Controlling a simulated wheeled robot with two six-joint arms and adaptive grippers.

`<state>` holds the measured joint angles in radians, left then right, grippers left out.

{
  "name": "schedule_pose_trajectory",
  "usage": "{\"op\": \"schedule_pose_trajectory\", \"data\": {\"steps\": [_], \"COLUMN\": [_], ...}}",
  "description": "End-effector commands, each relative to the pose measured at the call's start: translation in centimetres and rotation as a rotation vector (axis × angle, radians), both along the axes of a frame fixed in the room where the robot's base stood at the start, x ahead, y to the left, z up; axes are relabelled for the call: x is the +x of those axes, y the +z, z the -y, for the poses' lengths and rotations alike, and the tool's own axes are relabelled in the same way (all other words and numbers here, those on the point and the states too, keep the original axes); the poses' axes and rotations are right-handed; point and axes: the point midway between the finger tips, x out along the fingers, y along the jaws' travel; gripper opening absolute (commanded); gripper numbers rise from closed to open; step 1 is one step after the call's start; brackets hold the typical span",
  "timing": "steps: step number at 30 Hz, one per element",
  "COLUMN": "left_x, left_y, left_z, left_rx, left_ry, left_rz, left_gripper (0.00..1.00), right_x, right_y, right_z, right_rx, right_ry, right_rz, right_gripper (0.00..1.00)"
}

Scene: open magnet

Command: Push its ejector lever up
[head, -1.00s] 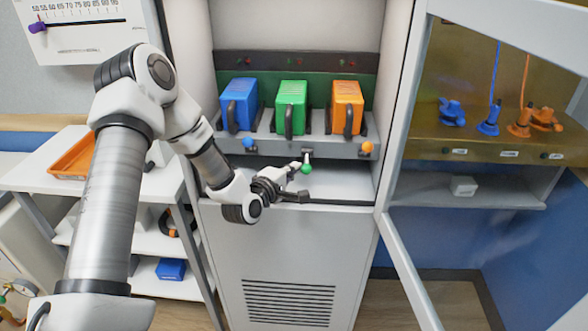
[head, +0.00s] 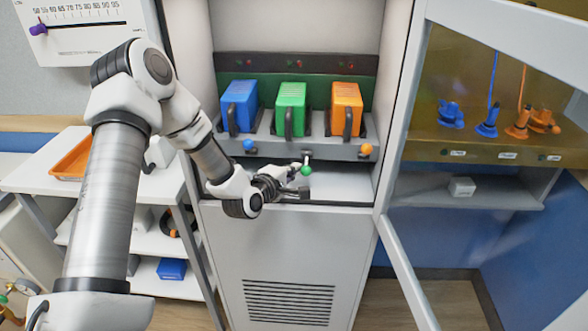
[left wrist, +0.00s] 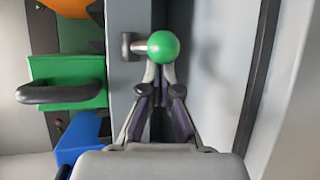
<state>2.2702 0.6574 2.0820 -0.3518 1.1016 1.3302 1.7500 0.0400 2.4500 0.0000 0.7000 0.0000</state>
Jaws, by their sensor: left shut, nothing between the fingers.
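The ejector lever with a green ball knob (head: 306,171) hangs from the front rail below the green module (head: 291,106). In the left wrist view the green ball (left wrist: 163,47) sits at the end of a short pale stem coming from a dark bracket (left wrist: 130,46). My left gripper (head: 297,176) is shut and empty, close beside the ball. In the left wrist view its fingertips (left wrist: 161,78) meet at the ball's edge and are partly covered by it. I cannot tell whether they touch. My right gripper is not in view.
A blue module (head: 239,106) and an orange module (head: 347,106) flank the green one. A blue knob (head: 249,144) and an orange knob (head: 367,149) sit on the same rail. The cabinet shelf (head: 340,183) lies below. An open door (head: 408,265) stands at right.

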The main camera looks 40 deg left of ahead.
Motion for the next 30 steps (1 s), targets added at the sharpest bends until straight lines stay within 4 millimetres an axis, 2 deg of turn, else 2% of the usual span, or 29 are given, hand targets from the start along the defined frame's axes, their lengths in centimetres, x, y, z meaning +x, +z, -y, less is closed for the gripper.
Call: {"op": "schedule_pose_trajectory", "data": {"steps": [20,30], "left_x": [-0.2,-0.4], "left_y": [1.1,2.4], "left_z": [0.2,0.3], "left_rx": [-0.078,-0.198], "left_ry": [-0.001,-0.001], "left_rz": [-0.127,-0.320], "left_gripper": [0.00,0.00], "right_x": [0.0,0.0], "right_y": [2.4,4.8], "right_z": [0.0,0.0], "right_rx": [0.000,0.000], "right_ry": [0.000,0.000], "right_rz": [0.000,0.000], "right_gripper": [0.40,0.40]}}
